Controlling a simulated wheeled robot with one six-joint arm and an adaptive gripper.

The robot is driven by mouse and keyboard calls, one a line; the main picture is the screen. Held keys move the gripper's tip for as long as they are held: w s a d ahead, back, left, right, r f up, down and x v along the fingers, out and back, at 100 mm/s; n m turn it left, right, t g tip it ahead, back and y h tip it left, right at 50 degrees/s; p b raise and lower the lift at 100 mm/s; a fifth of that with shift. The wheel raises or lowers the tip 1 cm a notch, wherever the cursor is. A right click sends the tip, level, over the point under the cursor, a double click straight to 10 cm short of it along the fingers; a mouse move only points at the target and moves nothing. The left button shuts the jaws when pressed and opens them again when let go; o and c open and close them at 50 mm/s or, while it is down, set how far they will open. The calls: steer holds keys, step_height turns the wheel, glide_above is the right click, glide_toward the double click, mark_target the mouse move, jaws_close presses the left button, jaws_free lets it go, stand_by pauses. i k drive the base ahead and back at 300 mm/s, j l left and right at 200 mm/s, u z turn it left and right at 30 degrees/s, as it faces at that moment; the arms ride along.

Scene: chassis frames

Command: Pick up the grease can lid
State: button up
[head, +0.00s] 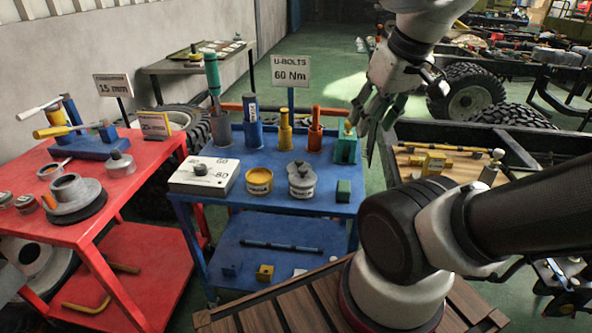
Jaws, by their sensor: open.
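The labels are too small to read surely, so I cannot tell which can is the grease can. My gripper (368,142) is open and empty, pointing down above the cart's right edge near a green block-like fixture (346,145). It is to the right of and beyond both cans.
The blue cart (223,203) also holds a white box with a knob (204,175), a small green block (344,190) and several upright tools in cups along the back. A red cart (110,196) stands left. A chassis frame (485,133) lies right.

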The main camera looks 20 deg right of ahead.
mark_target(298, 162)
steer(key=i+j+z, duration=0.15)
steer(key=j+z, duration=0.2)
steer(key=i+j+z, duration=0.1)
steer(key=j+z, duration=0.3)
steer(key=j, duration=0.15)
steer(key=j+z, duration=0.35)
steer(key=j, duration=0.15)
steer(key=i, duration=0.05)
